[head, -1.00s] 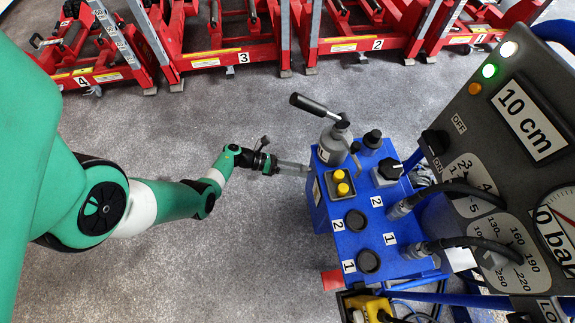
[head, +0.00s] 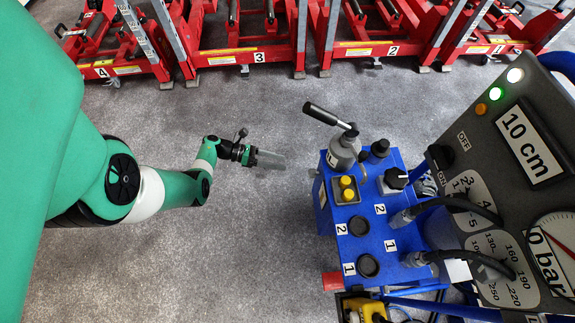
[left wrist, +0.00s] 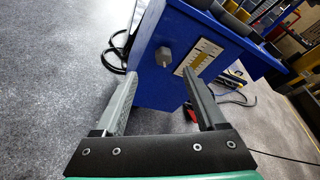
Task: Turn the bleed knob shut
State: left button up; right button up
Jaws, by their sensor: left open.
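The blue hydraulic unit (head: 408,228) stands right of centre in the head view. A black pointer knob (head: 396,178) and a round black knob (head: 380,148) are on its top; no label says which is the bleed knob. In the left wrist view a grey faceted knob or plug (left wrist: 165,55) sticks out of the blue side wall (left wrist: 160,88), beside a gauge strip. My left gripper (head: 275,160) is open and empty, left of the unit and apart from it. In the left wrist view its fingers (left wrist: 159,75) frame the grey knob, which is farther off. My right gripper is out of view.
A pump lever (head: 325,113) rises from the unit's top, near yellow buttons (head: 347,188). Black hoses (head: 465,243) run to the gauge panel (head: 500,150). Red jacks (head: 270,45) stand along the back. The grey floor left of the unit is clear.

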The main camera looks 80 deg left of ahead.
pick_arm(q)
jog(key=a+r+n+t+y, duration=0.4)
jog(key=a+r+n+y, duration=0.1)
jog(key=r+y, duration=0.35)
jog(key=a+r+n+t+y, duration=0.45)
jog(key=r+y, duration=0.25)
jog(key=r, duration=0.2)
jog(key=n+g+p, duration=0.1)
jog(key=n+g, duration=0.8)
jog(key=n, duration=0.5)
send_near(310, 175)
jog(key=b+x, duration=0.1)
jog(key=x, duration=0.2)
jog(key=f+b+x, duration=0.1)
jog(key=b+x, duration=0.1)
jog(key=x, duration=0.2)
jog(key=b+x, duration=0.1)
jog(key=x, duration=0.2)
jog(key=shift+w+a+f, duration=0.2)
jog(key=shift+a, duration=0.15)
